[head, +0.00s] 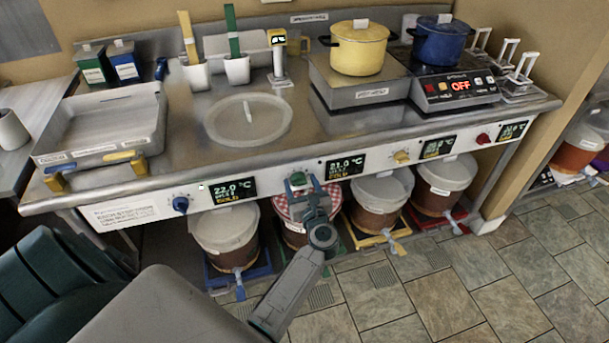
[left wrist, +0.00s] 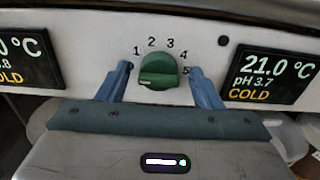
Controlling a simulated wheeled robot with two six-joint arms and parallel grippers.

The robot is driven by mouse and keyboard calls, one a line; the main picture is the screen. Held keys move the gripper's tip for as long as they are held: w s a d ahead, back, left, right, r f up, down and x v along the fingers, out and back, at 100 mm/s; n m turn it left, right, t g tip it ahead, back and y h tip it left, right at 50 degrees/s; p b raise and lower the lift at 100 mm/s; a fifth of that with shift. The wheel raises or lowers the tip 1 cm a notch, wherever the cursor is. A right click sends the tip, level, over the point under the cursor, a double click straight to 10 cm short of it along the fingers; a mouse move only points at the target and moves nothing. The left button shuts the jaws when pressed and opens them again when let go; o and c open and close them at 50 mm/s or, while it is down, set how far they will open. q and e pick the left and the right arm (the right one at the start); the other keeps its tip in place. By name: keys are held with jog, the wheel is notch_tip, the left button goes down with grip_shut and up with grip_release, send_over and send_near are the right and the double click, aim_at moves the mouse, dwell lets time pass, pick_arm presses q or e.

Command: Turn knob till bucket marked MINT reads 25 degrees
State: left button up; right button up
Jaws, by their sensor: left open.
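The green knob (left wrist: 158,72) sits on the white front panel, with numbers 1 to 5 around it. Its grip bar lies about level, a pale line toward its left end. It also shows in the head view (head: 298,179). My left gripper (head: 301,185) is open, its blue fingers on either side of the knob, apart from it. The display (left wrist: 268,75) right of this knob reads 21.0 °C, pH 3.7, COLD. Below stands a bucket with a red checked cover (head: 291,203), partly hidden by my arm. I cannot read MINT on any bucket. My right gripper is out of view.
A blue knob (head: 181,204) and a 22.0 °C display (head: 229,191) are to the left. A yellow knob (head: 402,156) and a red knob (head: 483,139) are to the right. Other buckets (head: 226,232) stand under the steel counter (head: 170,165). The tiled floor in front is clear at right.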

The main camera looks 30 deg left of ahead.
pick_arm(q)
jog(key=shift+w+a, duration=0.1)
jog(key=shift+a, duration=0.05)
jog(key=shift+c, duration=0.2)
jog(key=c, duration=0.9)
